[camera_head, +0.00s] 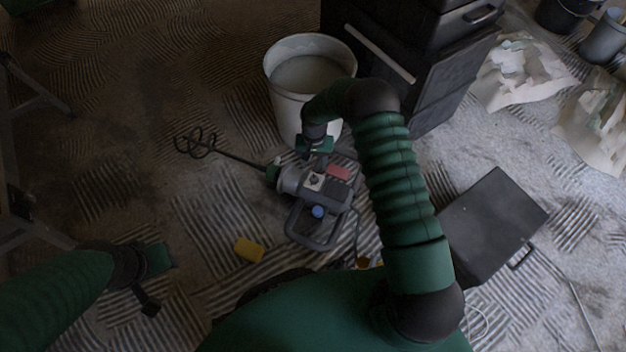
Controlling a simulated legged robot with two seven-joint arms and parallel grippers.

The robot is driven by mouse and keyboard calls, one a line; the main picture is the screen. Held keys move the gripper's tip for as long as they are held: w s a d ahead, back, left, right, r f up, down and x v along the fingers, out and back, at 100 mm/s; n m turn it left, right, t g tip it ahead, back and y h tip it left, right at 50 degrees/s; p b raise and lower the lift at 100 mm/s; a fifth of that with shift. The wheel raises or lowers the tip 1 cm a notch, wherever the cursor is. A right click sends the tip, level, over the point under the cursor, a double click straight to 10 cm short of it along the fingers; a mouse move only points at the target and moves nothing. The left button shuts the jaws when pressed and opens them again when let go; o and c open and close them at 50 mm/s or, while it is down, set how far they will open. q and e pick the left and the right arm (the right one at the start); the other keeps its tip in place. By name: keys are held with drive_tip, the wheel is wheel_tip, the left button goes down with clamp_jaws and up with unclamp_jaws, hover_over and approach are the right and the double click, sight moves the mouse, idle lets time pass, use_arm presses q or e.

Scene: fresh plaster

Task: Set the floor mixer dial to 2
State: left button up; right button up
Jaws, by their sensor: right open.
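The floor mixer (300,179) lies on the ridged floor in the middle of the view, with its whisk (195,142) pointing left and its loop handle nearest me. A blue knob (318,212) shows on its handle end, and a small pale dial-like part (314,181) shows on its body. Any numbers are too small to read. My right gripper (317,164) is open and points down just above the mixer body; I cannot tell whether it touches. My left gripper (154,284) is low at the left, away from the mixer; its jaws are unclear.
A white bucket (283,103) stands just behind the mixer. A stack of black cases (440,90) stands behind right. A yellow sponge (248,250) lies in front of the mixer. A dark flat case (494,226) lies at right. Crumpled sheets (522,72) lie farther right.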

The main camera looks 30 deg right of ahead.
wheel_tip(320, 180, down, 9)
drive_tip(key=b, duration=0.4)
drive_tip(key=shift+c, duration=0.5)
clamp_jaws()
